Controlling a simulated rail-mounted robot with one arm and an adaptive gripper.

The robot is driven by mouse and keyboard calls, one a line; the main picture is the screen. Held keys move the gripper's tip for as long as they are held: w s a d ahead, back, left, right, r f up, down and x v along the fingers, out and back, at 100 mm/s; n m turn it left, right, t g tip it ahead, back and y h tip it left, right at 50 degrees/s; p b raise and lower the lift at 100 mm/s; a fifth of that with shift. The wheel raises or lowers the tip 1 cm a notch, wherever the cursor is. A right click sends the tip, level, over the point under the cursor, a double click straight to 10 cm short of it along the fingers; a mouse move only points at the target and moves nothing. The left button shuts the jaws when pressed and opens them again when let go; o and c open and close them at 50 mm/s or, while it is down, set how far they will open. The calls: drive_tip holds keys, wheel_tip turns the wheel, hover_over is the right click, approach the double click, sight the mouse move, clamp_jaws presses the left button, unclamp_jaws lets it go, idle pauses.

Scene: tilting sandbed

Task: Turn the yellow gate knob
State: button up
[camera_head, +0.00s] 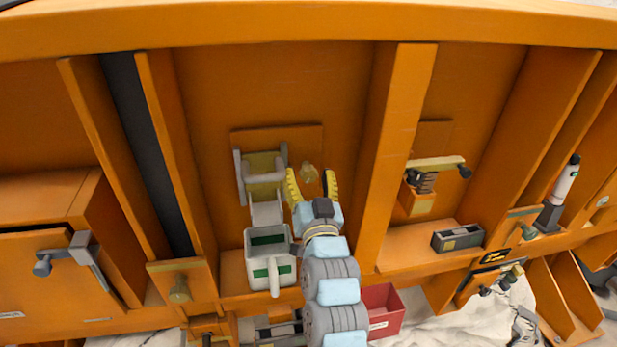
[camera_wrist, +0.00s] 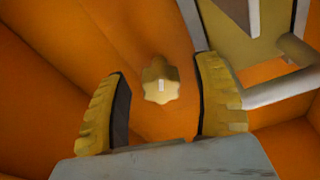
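The yellow gate knob (camera_head: 309,173) is a small lobed knob on the orange back panel. It has a pale mark on its face and also shows in the wrist view (camera_wrist: 161,82). My gripper (camera_head: 312,184) is open, with its yellow ribbed fingers to the left and right of the knob. In the wrist view my gripper (camera_wrist: 160,105) has clear gaps between both fingers and the knob. The knob appears centred between them and untouched. I cannot tell exactly how far the fingertips are from the panel.
A grey gate frame with a chute (camera_head: 265,178) stands just left of the knob, close to one finger. A grey-white box (camera_head: 268,262) is below it. An orange upright (camera_head: 395,150) rises to the right. A red bin (camera_head: 383,310) sits lower right.

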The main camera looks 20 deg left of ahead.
drive_tip(key=v, duration=1.2)
idle(0.3)
idle(0.3)
